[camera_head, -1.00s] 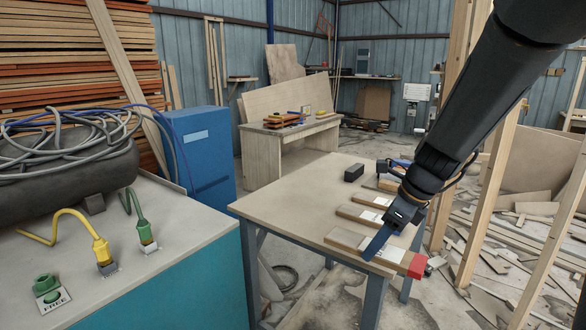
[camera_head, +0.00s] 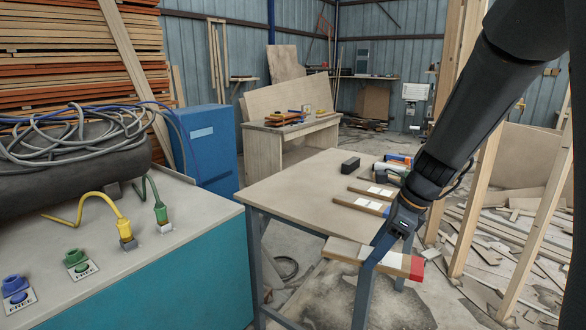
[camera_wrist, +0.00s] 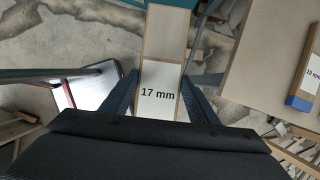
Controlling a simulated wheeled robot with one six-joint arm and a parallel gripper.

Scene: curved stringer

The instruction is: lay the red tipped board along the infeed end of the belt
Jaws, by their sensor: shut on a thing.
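The red tipped board (camera_head: 343,249) is a pale wooden strip with a white label and a red right end. My gripper (camera_head: 371,256) is shut on it near the middle, and the board hangs level just off the table's front edge. In the wrist view the board (camera_wrist: 164,32) runs forward between the two fingers (camera_wrist: 160,85), and its label reads "17 mm". Its red end is hidden in that view. I cannot make out the belt in either view.
The table (camera_head: 290,190) still bears several labelled boards (camera_head: 358,204) and a black block (camera_head: 350,164). A teal cabinet (camera_head: 170,290) with plugs, cables and a dark drum stands at left. A wooden bench stands behind.

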